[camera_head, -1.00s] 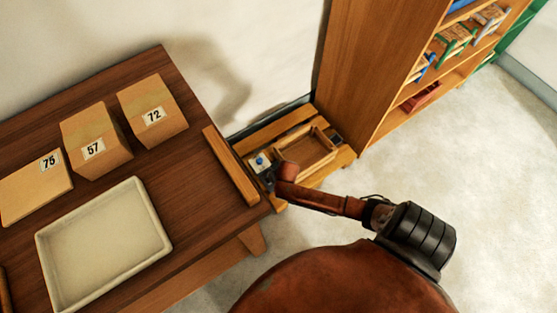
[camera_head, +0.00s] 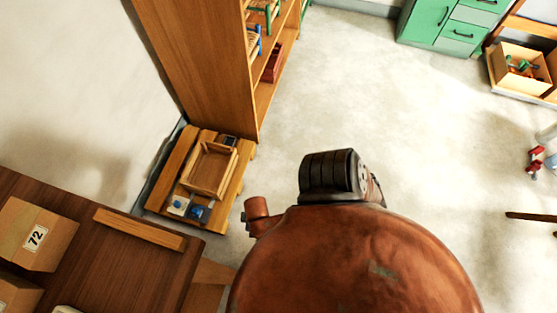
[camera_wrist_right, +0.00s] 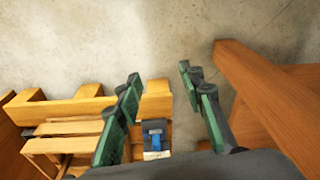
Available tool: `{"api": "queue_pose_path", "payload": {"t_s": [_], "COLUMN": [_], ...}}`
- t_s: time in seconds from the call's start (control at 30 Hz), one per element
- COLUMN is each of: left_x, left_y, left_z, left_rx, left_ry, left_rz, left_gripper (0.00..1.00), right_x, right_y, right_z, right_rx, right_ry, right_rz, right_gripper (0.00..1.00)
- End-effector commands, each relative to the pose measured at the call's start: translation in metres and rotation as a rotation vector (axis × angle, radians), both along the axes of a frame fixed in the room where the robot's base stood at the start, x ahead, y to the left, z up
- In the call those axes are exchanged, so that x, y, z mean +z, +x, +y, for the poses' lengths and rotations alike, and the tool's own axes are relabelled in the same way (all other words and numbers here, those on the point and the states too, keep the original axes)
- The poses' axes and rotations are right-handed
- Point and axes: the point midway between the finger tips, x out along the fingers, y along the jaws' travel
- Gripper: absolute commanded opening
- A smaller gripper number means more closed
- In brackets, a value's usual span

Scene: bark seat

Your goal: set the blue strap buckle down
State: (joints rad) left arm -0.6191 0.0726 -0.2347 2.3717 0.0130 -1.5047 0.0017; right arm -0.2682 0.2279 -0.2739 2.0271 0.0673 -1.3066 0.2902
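In the head view, a small dark blue piece (camera_head: 198,212), which looks like the strap buckle, lies on the low wooden bench (camera_head: 170,172). Beside it is a white card with a blue spot (camera_head: 178,205). In the right wrist view, a blue piece (camera_wrist_right: 154,133) with a white edge rests on the bench between the lines of my fingers; I cannot tell which of the two it is. My right gripper (camera_wrist_right: 168,90) is open, its green-padded fingers wide apart, and nothing is clamped between them. The head view hides this gripper. My left gripper is not in view.
A wooden tray (camera_head: 211,168) sits on the bench, with a tall shelf (camera_head: 205,70) behind. A wooden beam (camera_wrist_right: 270,95) is close right of my fingers. Open floor (camera_head: 400,110) lies to the right.

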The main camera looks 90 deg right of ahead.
Motion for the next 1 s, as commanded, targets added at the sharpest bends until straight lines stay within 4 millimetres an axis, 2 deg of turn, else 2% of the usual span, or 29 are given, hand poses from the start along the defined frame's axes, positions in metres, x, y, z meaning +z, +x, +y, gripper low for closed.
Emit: {"api": "queue_pose_path", "payload": {"t_s": [0.03, 0.1, 0.2, 0.3, 0.43, 0.87, 1.0], "left_x": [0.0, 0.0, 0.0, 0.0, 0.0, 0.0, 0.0], "left_y": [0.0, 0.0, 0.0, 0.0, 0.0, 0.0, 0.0], "left_z": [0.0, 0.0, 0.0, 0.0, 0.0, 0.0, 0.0], "left_rx": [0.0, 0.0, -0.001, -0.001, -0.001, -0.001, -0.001], "left_ry": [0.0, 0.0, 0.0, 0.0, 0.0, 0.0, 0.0], "left_rz": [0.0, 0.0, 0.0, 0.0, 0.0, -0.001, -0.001], "left_gripper": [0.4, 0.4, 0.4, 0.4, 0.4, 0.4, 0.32], "right_x": [0.014, 0.033, 0.057, 0.074, 0.083, 0.083, 0.083], "right_y": [-0.034, -0.071, -0.11, -0.134, -0.145, -0.145, -0.145], "right_z": [0.005, 0.008, 0.008, 0.007, 0.008, 0.007, 0.007], "right_rx": [0.007, 0.029, 0.052, 0.064, 0.072, 0.074, 0.074], "right_ry": [0.012, 0.018, 0.02, 0.021, 0.02, 0.02, 0.02], "right_rz": [0.031, 0.067, 0.107, 0.134, 0.146, 0.146, 0.146], "right_gripper": [0.36, 0.36, 0.36, 0.36, 0.36, 0.36, 0.29]}}
